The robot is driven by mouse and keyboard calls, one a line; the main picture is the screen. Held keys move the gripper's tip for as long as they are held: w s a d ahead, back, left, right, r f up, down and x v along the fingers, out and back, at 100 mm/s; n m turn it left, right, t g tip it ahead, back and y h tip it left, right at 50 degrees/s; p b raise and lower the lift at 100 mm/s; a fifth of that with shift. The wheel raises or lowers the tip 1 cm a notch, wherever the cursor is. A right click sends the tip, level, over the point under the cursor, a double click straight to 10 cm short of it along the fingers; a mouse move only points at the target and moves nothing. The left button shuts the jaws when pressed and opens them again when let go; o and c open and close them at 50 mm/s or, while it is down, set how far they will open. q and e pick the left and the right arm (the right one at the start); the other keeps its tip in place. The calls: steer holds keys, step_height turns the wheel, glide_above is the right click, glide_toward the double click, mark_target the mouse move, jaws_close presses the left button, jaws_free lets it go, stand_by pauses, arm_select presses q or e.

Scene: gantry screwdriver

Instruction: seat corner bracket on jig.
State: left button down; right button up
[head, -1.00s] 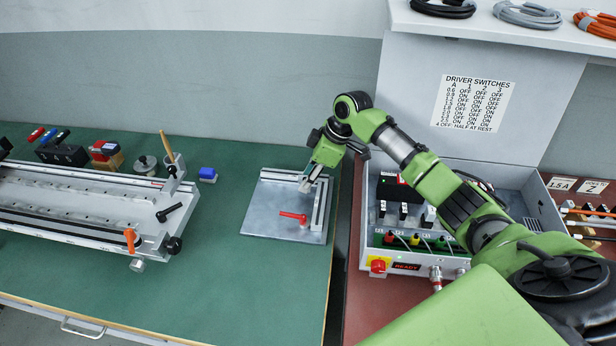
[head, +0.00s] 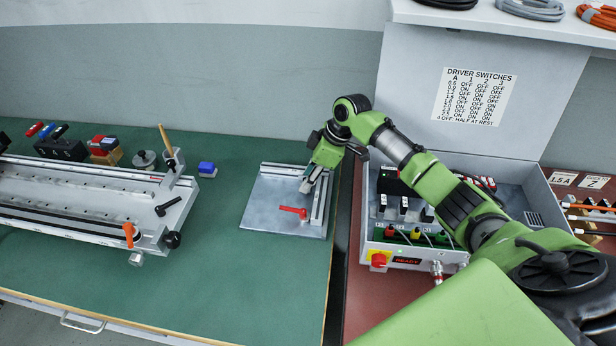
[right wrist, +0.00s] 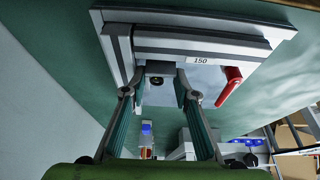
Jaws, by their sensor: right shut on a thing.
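The jig is a flat metal plate (head: 265,212) with raised rails along its back and right edges and a red lever (head: 293,211). It lies on the green bench; its rail labelled 150 (right wrist: 200,60) shows in the right wrist view. My right gripper (head: 307,186) is over the jig near its back right corner. It is shut on the corner bracket, a small grey metal piece with a dark hole (right wrist: 159,84) between the fingers. The bracket is close to the rails; I cannot tell whether it touches them. My left gripper is not in view.
A long silver fixture (head: 85,205) with an orange handle lies on the left of the bench. A small blue block (head: 207,168) stands between it and the jig. Bare green bench lies in front.

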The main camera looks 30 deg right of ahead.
steer(key=shift+f, duration=0.2)
steer(key=o, duration=1.2)
steer(key=shift+r, duration=0.1)
steer(key=shift+c, duration=0.2)
steer(key=v, duration=1.2)
steer(key=shift+a, duration=0.15)
